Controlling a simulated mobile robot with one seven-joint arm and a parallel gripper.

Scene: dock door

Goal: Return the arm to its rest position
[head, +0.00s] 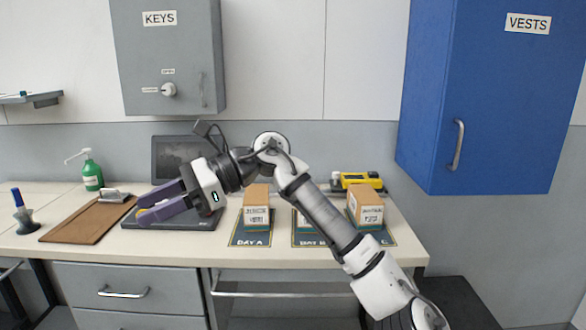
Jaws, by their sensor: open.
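My arm reaches in from the lower right of the head view and bends at its elbow above the desk. My gripper (143,208) points left and a little down, in front of the dark laptop-like device (172,157). Its two purple fingers are apart. A small yellow thing shows at the fingertips; I cannot tell whether it is a finger pad or an object behind. My forearm covers most of the middle box and its mat.
Boxes stand on the bay A mat (248,240) and the right mat (380,238). A clipboard (75,222), green bottle (92,175) and blue-handled stamp (22,213) are at left. A grey KEYS cabinet (140,60) and blue VESTS cabinet (500,110) hang above, both shut.

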